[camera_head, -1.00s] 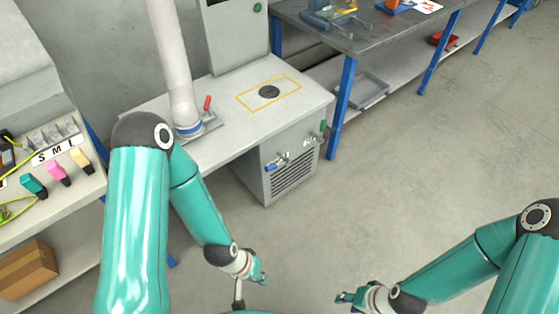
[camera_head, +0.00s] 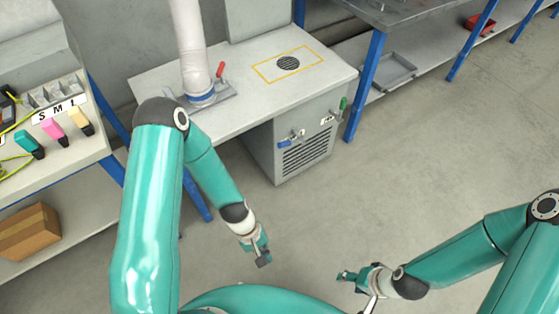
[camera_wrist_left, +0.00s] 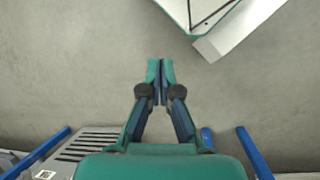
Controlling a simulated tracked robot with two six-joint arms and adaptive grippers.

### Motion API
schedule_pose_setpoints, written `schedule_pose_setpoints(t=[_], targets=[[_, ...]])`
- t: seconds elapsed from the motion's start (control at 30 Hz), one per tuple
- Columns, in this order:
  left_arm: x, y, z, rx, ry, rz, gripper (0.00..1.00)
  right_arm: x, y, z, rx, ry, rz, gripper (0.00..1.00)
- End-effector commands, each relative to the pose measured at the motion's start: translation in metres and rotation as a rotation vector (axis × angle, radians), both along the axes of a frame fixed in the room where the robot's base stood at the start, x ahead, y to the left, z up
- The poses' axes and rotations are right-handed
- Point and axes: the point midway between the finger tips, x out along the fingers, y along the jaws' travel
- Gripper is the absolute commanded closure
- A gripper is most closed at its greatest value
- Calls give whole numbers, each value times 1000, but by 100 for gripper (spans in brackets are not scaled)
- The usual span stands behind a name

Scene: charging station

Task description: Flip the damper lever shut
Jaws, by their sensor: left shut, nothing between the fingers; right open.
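A red-handled lever (camera_head: 220,71) stands nearly upright on a grey metal plate (camera_head: 222,98) at the foot of a thick white duct (camera_head: 190,40). The plate lies on the white-topped bench (camera_head: 245,70), at the back left in the head view. My left gripper (camera_head: 263,260) is shut and empty, pointing down over the floor, well in front of the bench and apart from the lever. Its shut fingers (camera_wrist_left: 160,70) also show in the left wrist view, over bare floor. My right gripper (camera_head: 346,276) is open and empty, low over the floor at the right.
A yellow square (camera_head: 316,60) frames a round grille (camera_head: 288,63) on the bench top. A left shelf holds a cardboard box (camera_head: 28,229). The middle floor is clear.

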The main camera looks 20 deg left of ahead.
Motion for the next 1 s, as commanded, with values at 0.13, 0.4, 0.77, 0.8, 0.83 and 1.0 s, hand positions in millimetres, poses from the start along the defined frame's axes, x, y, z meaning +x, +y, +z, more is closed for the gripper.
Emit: schedule_pose_setpoints(t=[0.13,0.4,0.77,0.8,0.83,1.0], targets=[[37,-21,-102,-159,245,393,100,0,0,-86,0,1,0,46],[192,-33,-185,-763,483,1045,100,0,0,-196,0,0,0,46],[332,107,-191,-1671,296,1343,100,0,0,-293,0,0,0,46],[334,119,-189,-1725,273,1342,100,0,0,-296,0,0,0,46],[336,126,-187,-1758,256,1341,100,0,0,-299,0,0,0,46],[338,143,-179,-1841,213,1332,100,0,0,-301,0,0,0,46]])
